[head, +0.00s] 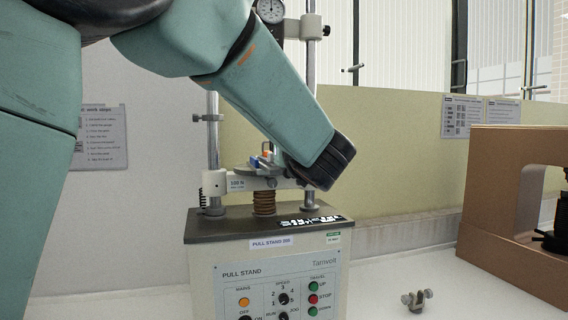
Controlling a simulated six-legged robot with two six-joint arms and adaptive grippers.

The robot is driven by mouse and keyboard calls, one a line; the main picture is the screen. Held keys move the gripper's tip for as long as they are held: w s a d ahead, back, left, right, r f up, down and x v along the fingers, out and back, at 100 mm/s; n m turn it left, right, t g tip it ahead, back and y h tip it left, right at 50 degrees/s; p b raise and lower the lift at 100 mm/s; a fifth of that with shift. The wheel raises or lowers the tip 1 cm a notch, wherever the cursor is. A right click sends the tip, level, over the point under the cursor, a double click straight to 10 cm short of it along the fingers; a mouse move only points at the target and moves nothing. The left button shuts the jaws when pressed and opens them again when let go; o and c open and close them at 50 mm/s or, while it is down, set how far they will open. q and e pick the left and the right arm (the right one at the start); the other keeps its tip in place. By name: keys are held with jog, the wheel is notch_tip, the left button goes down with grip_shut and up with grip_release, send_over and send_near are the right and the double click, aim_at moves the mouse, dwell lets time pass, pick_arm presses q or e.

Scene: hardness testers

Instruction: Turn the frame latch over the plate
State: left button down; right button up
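The pull stand (267,267) stands on the bench with its control panel facing me. A pale crossbar (239,182) spans between its two columns above a coil spring (264,201). A small round grey plate (243,168) sits on the crossbar. A small part with blue and orange pieces (266,150) stands over the plate; I cannot tell whether it is the frame latch. My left arm crosses in front of the stand, its dark wrist end at the crossbar's right. It hides part of the plate area, and my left gripper's fingers do not show. My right gripper is out of view.
A dial gauge (270,10) is at the top of the stand. A small metal clamp (417,300) lies on the bench at the lower right. A brown machine (515,220) stands at the right. The bench between is otherwise clear.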

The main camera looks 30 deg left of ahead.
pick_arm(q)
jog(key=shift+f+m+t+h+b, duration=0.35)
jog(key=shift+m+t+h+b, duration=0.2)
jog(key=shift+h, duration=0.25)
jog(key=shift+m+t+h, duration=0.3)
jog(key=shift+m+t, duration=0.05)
